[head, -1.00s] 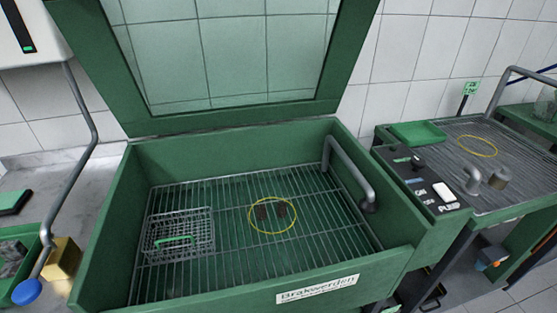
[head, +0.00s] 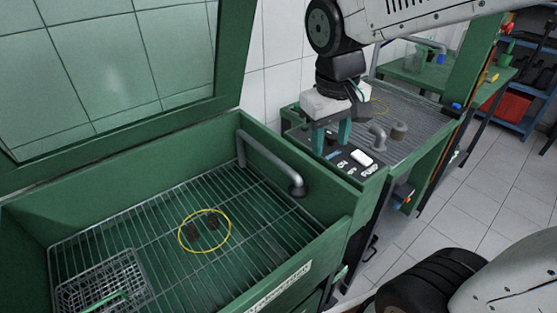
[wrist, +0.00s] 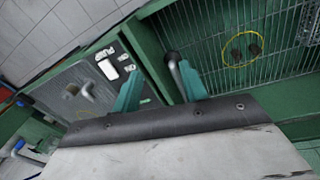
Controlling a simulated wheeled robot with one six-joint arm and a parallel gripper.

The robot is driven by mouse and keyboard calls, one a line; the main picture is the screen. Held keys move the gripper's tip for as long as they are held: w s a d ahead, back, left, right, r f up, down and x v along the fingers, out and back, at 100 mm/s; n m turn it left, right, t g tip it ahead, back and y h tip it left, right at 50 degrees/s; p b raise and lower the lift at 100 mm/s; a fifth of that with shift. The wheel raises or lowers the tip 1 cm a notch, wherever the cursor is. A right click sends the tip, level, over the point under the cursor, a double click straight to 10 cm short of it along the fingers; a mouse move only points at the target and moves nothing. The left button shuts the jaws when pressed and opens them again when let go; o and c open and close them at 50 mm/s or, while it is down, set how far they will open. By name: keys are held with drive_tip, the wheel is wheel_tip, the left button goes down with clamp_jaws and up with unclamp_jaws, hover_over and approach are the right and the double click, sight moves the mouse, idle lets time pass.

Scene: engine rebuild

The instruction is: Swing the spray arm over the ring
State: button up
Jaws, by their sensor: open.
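The grey spray arm (head: 268,160) is a bent pipe inside the green washer tub (head: 150,160). It runs along the tub's right side and ends in a dark nozzle. The yellow ring (head: 180,236) lies on the tub's wire rack, left of the nozzle, around two small dark pieces. My gripper (head: 331,134) is open, its teal fingers pointing down over the panel beside the tub's right wall. In the wrist view the spray arm (wrist: 176,70) shows close to the right fingertip, partly hidden by it; I cannot tell if they touch. The ring (wrist: 222,52) shows beyond it.
A wire basket (head: 85,285) sits at the rack's left. The raised lid (head: 232,60) stands behind the tub. Right of it are a white switch (head: 362,158) on the panel and a second bent pipe (head: 378,137) on another grate. Floor is clear at right.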

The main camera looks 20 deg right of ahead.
drive_tip(key=w+a+f+n, duration=0.15)
drive_tip(key=w+f, duration=0.25)
drive_tip(key=w, duration=0.4)
drive_tip(key=h, duration=0.1)
approach(282, 164)
drive_tip(key=f, duration=0.1)
drive_tip(key=shift+n, duration=0.45)
drive_tip(key=f, duration=0.2)
drive_tip(key=d+f, duration=0.1)
drive_tip(key=f, duration=0.4)
drive_tip(key=shift+w+d+f, duration=0.3)
drive_tip(key=shift+w+f, duration=0.1)
clamp_jaws()
drive_tip(key=shift+d, duration=0.15)
